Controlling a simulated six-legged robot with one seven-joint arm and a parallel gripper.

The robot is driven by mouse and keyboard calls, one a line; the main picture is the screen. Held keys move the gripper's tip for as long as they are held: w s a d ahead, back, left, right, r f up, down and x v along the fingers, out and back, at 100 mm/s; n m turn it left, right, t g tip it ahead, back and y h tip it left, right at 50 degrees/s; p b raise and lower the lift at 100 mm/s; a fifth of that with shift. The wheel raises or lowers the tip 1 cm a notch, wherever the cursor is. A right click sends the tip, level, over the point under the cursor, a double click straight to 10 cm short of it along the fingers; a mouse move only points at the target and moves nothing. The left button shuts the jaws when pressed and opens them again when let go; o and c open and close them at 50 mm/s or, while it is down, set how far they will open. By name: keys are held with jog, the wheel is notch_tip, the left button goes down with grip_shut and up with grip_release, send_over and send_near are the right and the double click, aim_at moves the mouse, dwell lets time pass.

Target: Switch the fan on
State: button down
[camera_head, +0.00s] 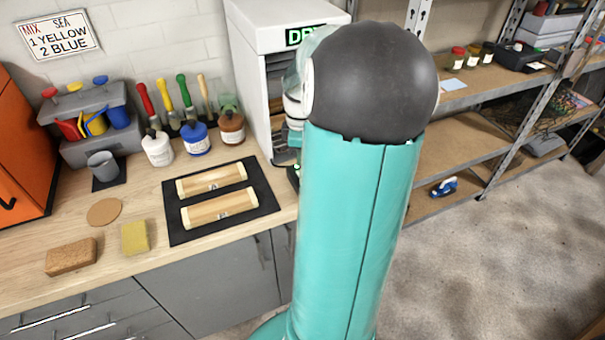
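No fan or fan switch can be made out in this view. A white cabinet (262,35) with a lit green sign starting "DR" stands at the back of the bench, its front open on dark shelves. My own teal arm with its dark round joint covers the cabinet's right part and hides what lies behind it. Some of my arm's further links show at the cabinet's opening, left of the joint. My gripper cannot be made out; it is hidden or out of view.
The wooden bench (35,240) holds a black mat (228,230) with two wooden blocks, paint bottles (195,138), brushes, a grey cup (102,165), a sponge (134,238) and a cork block (71,256). Metal shelving (455,148) stands at right. The floor (500,270) at right is clear.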

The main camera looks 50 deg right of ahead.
notch_tip(320, 180, up, 4)
jog(key=shift+r, duration=0.2)
dwell(0.3)
dwell(0.6)
